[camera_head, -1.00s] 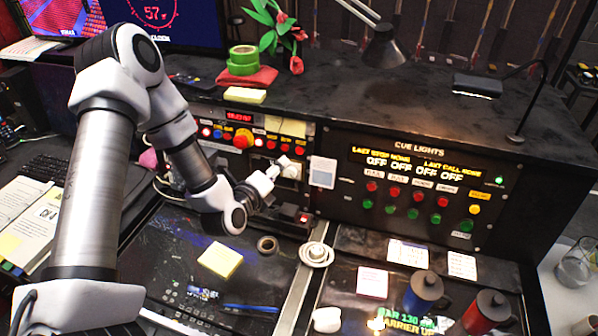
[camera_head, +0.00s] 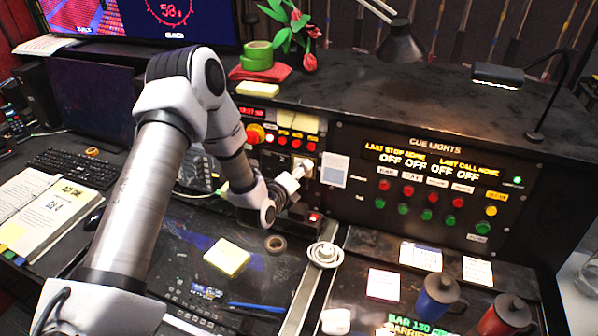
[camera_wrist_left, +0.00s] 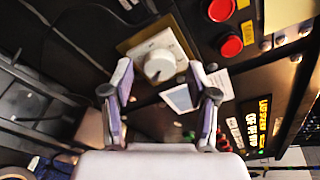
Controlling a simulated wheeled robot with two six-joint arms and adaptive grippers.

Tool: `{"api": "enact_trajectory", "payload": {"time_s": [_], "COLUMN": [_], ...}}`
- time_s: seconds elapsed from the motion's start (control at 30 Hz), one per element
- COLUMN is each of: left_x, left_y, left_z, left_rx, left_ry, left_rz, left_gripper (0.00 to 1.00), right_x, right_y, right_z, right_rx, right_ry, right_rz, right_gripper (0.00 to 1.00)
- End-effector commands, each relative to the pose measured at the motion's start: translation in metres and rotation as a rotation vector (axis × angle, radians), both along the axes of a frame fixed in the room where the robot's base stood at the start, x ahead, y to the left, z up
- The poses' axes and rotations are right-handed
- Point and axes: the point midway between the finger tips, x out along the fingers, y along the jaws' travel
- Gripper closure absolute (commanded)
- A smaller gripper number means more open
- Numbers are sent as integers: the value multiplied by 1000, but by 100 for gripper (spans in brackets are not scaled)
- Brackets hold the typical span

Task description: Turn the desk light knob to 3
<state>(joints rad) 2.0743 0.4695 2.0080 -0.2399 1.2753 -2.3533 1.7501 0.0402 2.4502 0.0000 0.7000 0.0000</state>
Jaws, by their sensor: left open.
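The desk light knob (camera_wrist_left: 160,66) is a round white dial on a brass-coloured plate (camera_wrist_left: 146,44) in the left wrist view. In the head view the plate (camera_head: 304,165) is partly hidden by my gripper. My left gripper (camera_wrist_left: 159,68) is open, its two fingertips on either side of the knob in the picture. I cannot tell whether they touch it. In the head view my left gripper (camera_head: 292,179) is close in front of the panel, left of a white card (camera_head: 334,170). The knob's setting is not readable. My right gripper is not in view.
Red buttons (camera_wrist_left: 231,46) sit beside the knob plate. The cue lights panel (camera_head: 430,190) is to the right.

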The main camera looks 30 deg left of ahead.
Motion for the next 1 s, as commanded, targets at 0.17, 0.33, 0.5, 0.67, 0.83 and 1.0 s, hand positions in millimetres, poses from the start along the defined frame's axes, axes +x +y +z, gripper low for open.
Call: {"api": "enact_trajectory", "payload": {"time_s": [0.17, 0.33, 0.5, 0.67, 0.83, 1.0], "left_x": [1, 1, 1, 1, 1, 1], "left_y": [0, 0, 0, 0, 0, 0], "left_z": [-1, -1, -1, -1, -1, -2], "left_rx": [-1, -1, 0, -9, -47, -129], "left_ry": [1, 1, 0, -2, -12, -32], "left_rz": [1, 1, 0, 1, 7, 20], "left_gripper": [41, 87, 100, 100, 100, 100], "right_x": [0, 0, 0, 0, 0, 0], "right_y": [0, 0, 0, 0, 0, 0], "right_z": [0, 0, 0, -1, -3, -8], "right_rx": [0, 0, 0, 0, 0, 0], "right_ry": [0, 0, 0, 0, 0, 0], "right_rz": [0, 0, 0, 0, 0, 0], "right_gripper": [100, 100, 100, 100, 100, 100]}}
